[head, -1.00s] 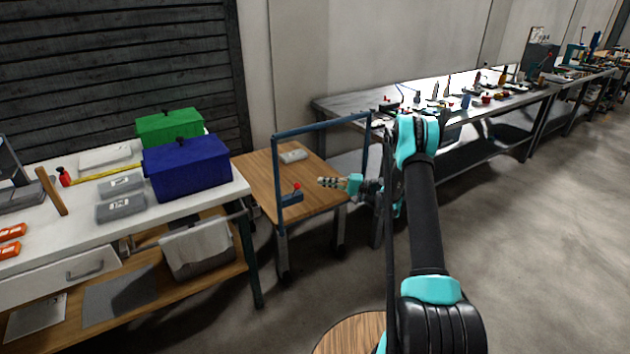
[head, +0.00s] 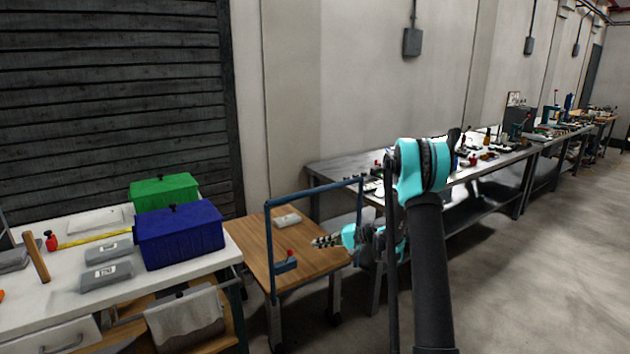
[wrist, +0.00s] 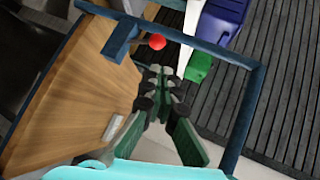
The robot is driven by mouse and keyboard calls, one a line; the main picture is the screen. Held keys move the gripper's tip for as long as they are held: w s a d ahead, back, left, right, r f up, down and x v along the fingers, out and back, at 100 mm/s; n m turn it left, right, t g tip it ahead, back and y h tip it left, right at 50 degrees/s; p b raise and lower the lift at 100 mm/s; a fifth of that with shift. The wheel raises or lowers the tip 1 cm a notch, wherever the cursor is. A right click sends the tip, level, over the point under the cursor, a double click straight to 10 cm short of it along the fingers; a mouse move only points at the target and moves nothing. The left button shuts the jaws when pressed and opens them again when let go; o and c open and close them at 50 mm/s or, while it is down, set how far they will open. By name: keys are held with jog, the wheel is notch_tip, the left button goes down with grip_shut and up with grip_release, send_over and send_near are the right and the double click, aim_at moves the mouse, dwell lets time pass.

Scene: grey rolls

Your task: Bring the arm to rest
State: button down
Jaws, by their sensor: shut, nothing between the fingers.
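My gripper (head: 326,241) is shut and empty. In the head view it is held in the air over the right part of a small wooden-topped cart (head: 262,238), its fingers pointing left. In the wrist view my gripper (wrist: 166,92) shows its fingers together, with the cart's wooden top (wrist: 85,85) to the left. My arm rises from the bottom of the head view, bends at a cyan joint and folds back down to the gripper.
The cart's blue frame (head: 318,190) stands close around the gripper; its red knob (wrist: 157,42) is near the fingers in the wrist view. A grey roll (head: 287,220) lies on the cart. Blue (head: 180,238) and green (head: 163,191) boxes stand left. Open floor lies right.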

jog(key=s+d+r+h, duration=0.2)
jog(key=s+d+h, duration=0.15)
jog(key=s, duration=0.65)
jog(key=s+d+r+h, duration=0.2)
jog(key=s+r+h, duration=0.15)
jog(key=s, duration=0.55)
jog(key=s+d+f+h, duration=0.1)
jog(key=s+d+h, duration=0.1)
jog(key=s+d, duration=0.2)
jog(key=s+d+f+n+h, duration=0.1)
jog(key=s+d, duration=0.3)
jog(key=s, duration=0.6)
jog(key=s+d+f+n+h, duration=0.1)
jog(key=s+d+f+h, duration=0.1)
jog(key=s, duration=0.5)
jog(key=shift+d+f+t+h, duration=0.25)
jog(key=shift+d+t+h, duration=0.15)
jog(key=shift+d+h, duration=0.45)
